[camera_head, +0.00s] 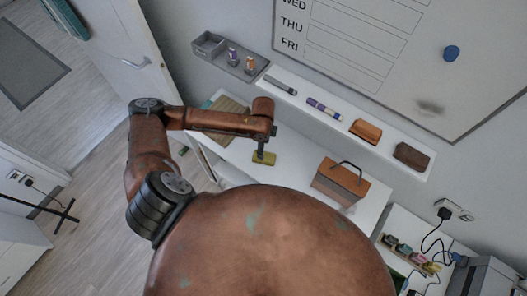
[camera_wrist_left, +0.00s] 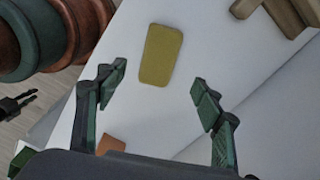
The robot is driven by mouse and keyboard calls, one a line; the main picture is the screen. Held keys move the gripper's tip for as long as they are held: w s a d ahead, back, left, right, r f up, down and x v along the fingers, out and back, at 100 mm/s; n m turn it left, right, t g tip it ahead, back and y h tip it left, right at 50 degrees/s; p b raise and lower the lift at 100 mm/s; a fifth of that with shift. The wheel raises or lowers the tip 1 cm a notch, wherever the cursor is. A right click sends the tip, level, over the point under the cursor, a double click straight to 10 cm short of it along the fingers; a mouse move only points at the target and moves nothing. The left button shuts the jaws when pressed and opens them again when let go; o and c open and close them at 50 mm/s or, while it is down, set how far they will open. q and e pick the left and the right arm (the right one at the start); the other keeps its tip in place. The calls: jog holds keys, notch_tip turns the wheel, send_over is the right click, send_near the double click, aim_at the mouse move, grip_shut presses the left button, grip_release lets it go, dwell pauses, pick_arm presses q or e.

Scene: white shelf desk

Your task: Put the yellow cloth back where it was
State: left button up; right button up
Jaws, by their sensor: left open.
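The yellow cloth (camera_head: 264,159) lies flat on the white desk, just below my left gripper (camera_head: 261,151) in the head view. In the left wrist view the cloth (camera_wrist_left: 161,55) is a rounded yellow rectangle lying ahead of the fingers, towards the top of the picture. My left gripper (camera_wrist_left: 160,88) is open, with a wide gap between its green fingers and nothing held. The cloth appears apart from both fingers. My right gripper is not in view.
A brown box with a black handle (camera_head: 341,183) stands on the desk to the right. A white wall shelf (camera_head: 325,122) holds a marker, erasers and other items under the whiteboard (camera_head: 400,60). A wooden slatted piece (camera_wrist_left: 290,12) is near the cloth's upper right.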

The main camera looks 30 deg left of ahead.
pick_arm(q)
jog(key=shift+r, duration=1.7)
